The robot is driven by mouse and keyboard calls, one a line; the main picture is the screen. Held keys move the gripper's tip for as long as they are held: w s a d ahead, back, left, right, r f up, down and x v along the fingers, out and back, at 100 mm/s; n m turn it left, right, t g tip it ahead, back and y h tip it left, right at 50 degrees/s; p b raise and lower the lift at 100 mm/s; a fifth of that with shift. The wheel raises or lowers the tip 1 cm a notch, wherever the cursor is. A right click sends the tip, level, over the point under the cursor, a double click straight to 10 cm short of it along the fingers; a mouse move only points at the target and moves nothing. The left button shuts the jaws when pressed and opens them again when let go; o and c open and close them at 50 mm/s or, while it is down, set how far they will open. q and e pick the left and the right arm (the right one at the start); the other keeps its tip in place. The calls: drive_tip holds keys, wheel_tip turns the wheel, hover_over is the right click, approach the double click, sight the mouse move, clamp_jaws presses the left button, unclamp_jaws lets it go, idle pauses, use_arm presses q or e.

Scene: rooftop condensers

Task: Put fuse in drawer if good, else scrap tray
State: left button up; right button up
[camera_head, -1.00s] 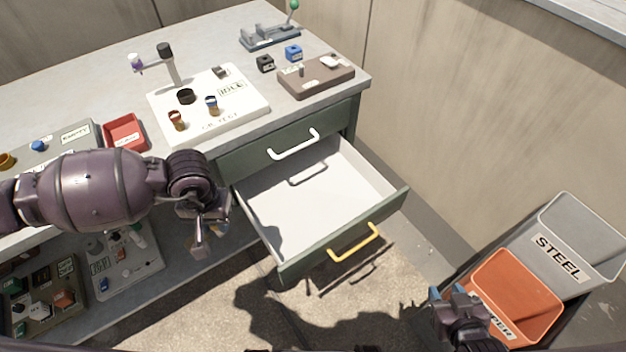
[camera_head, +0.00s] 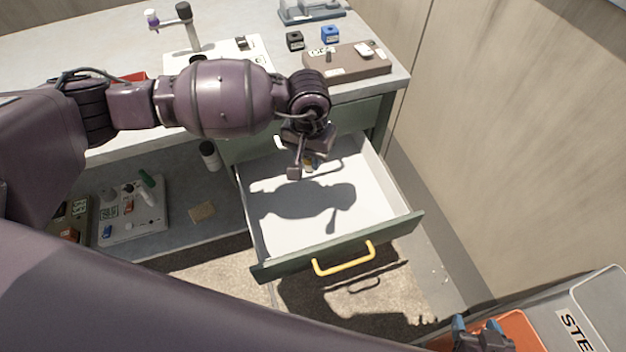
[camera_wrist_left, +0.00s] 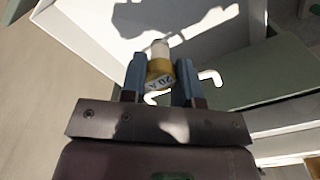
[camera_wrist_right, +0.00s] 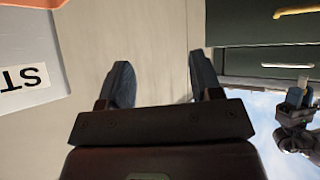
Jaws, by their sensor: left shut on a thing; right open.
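My left gripper (camera_head: 303,162) is shut on the fuse, a small cylinder with a yellow-brown band and pale end. The fuse (camera_wrist_left: 159,68) shows between the blue fingers in the left wrist view, with lettering that looks like "20A". The gripper holds it over the back part of the open drawer (camera_head: 383,220), above its white floor. The drawer holds no visible object, only the arm's shadow. My right gripper (camera_head: 480,330) is open and empty near the orange bin at the lower right. The red tray (camera_head: 133,77) on the bench is mostly hidden behind my left arm.
The orange bin (camera_head: 520,325) and grey steel bin (camera_head: 600,290) are at lower right. The yellow drawer handle (camera_head: 344,262) sticks out in front.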

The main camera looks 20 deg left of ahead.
use_arm(q)
drive_tip(key=w+d, duration=0.2)
drive_tip(key=b, duration=0.3)
hover_over(319, 207)
wheel_tip(319, 207, down, 16)
drive_tip(key=shift+r, duration=0.2)
drive_tip(key=shift+f+b, duration=0.3)
drive_tip(key=shift+f, duration=0.05)
wheel_tip(319, 207, down, 3)
drive_tip(key=shift+f+b, duration=0.2)
drive_tip(key=shift+b, duration=0.2)
use_arm(e)
drive_tip(key=shift+g, duration=0.3)
drive_tip(key=f, duration=0.4)
drive_tip(key=shift+s+d+f, duration=0.1)
drive_tip(key=shift+s+f, duration=0.1)
drive_tip(key=shift+s, duration=0.15)
use_arm(q)
drive_tip(key=shift+r, duration=0.1)
